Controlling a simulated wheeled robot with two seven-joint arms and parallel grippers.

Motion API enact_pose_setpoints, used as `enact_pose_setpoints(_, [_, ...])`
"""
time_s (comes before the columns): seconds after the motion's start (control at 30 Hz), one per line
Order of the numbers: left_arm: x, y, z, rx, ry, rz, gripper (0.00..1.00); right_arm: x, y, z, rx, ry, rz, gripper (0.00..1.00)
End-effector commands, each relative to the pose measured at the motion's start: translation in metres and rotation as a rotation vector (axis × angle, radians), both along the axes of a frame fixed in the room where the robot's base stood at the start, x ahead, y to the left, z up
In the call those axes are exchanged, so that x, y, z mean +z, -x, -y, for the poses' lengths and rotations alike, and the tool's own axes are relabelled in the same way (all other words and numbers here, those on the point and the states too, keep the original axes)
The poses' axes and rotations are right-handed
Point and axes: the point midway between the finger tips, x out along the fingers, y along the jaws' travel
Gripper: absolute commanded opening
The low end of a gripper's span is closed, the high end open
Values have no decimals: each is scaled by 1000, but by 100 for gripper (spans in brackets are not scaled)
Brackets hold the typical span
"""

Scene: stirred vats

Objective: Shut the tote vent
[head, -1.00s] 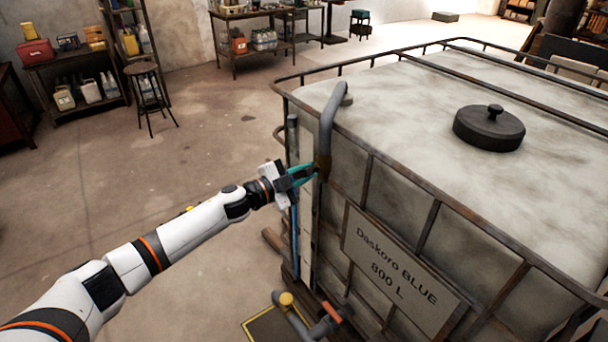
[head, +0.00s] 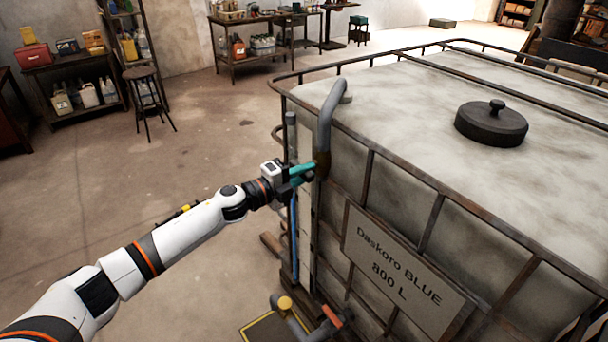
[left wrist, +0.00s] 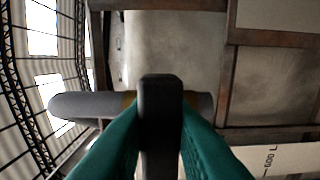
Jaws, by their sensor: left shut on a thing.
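The tote (head: 400,100) is a big dirty-white tank in a rusty cage, labelled Daskoro BLUE 800 L. A grey bent vent pipe (head: 327,112) comes off its top and runs down its near left corner to a brownish valve (head: 323,165). My left gripper (head: 306,170) is at this valve, its teal fingers reaching it from the left. In the left wrist view the fingers are shut on a black lever (left wrist: 160,115), in front of the grey pipe (left wrist: 85,105) and a brass-coloured part (left wrist: 129,97). The lever is mostly hidden in the head view. My right gripper is not in view.
A black lid (head: 491,122) sits on the tote's top. A label plate (head: 400,265) hangs on its cage. Lower pipes with a yellow cap (head: 285,302) and an orange-red handle (head: 332,316) stand below. Open floor (head: 120,200) lies to the left; a stool (head: 148,95) and shelves stand behind.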

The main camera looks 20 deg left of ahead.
Motion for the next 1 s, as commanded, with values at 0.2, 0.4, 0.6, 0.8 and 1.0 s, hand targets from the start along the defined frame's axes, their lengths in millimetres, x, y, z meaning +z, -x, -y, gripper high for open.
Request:
enact_pose_setpoints(0.2, [-2,0,0,0,-19,13,0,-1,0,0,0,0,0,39])
enact_pose_setpoints(0.4, [-2,0,0,0,-22,13,0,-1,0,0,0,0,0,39])
enact_pose_setpoints(0.6, [-2,0,0,-1,-21,12,31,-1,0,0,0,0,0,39])
enact_pose_setpoints(0.8, [-1,0,0,0,-19,13,41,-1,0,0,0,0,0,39])
enact_pose_setpoints(1.0, [-2,2,-2,0,-18,13,41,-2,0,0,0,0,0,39])
